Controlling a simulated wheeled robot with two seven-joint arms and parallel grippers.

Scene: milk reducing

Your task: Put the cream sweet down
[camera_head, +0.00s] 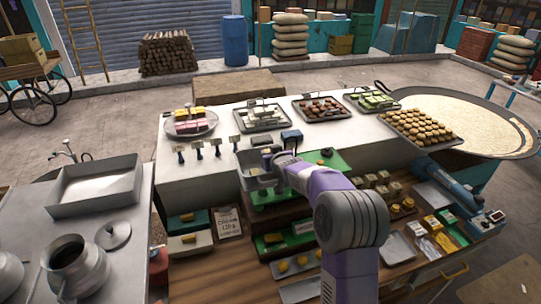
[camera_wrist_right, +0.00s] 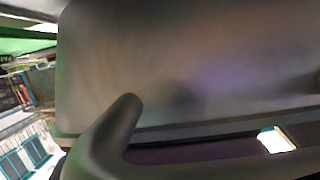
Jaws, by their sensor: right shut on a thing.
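My right arm reaches in from the lower right in the head view, and my right gripper (camera_head: 272,158) is at a grey metal pan (camera_head: 246,162) on the counter. The gripper is shut, but its fingertips and what it grips are mostly hidden. In the right wrist view a smooth grey surface (camera_wrist_right: 190,60) fills most of the picture, very close, with a dark rounded bar in front of it. I cannot make out a cream sweet in the grip. Pale sweets (camera_head: 262,113) lie on a tray at the back of the counter. My left gripper is out of view.
Trays of dark sweets (camera_head: 322,109), green sweets (camera_head: 374,100) and round golden sweets (camera_head: 420,126) stand along the counter. Small label stands (camera_head: 199,149) are left of the pan. A wide round pan (camera_head: 470,122) is at right.

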